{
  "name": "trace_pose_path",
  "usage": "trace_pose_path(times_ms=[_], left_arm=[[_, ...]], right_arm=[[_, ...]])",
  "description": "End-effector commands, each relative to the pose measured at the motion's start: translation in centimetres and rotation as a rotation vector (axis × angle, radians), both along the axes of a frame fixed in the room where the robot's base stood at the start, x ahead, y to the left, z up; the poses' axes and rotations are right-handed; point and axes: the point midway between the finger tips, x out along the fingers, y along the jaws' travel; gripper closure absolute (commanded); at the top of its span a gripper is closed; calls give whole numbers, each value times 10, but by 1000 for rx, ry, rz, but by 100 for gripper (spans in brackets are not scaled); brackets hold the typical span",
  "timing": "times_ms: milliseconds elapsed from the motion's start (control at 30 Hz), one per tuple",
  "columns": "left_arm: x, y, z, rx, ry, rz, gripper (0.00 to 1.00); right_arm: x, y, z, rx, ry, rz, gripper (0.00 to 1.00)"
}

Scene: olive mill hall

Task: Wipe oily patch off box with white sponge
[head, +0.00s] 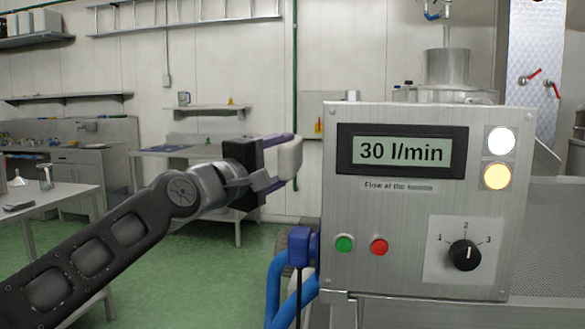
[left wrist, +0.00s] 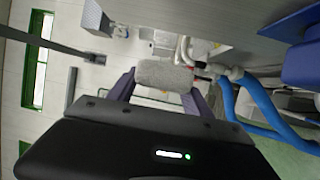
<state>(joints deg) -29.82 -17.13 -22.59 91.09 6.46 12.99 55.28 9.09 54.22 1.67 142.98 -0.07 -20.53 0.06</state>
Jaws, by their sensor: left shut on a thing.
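The steel control box (head: 345,235) stands at the right in the head view, with a display, two lamps, two push buttons and a dial on its front. I cannot clearly make out an oily patch on it; the small label (head: 398,187) under the display looks partly blurred. My left gripper (head: 289,160) is shut on the white sponge (head: 291,156), left of the box's left edge and apart from it in the picture. In the left wrist view the sponge (left wrist: 165,74) sits between the two purple fingers. My right gripper is not in view.
Blue hoses (head: 277,285) and a blue connector (head: 299,246) are at the box's lower left. A table (head: 60,195) stands at the left, and a bench (head: 200,155) and shelves stand along the back wall. Green floor (head: 185,270) shows between them.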

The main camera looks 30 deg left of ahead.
Motion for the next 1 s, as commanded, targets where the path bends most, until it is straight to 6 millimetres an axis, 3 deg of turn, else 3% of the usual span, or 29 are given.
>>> trace_pose_path(times_ms=[333,700,1000], left_arm=[[-1,3,0,-1,-1,1,80],[-7,28,0,0,-1,1,80],[-8,29,1,0,-1,0,80]], right_arm=[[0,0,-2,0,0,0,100],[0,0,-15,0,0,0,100],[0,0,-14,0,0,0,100]])
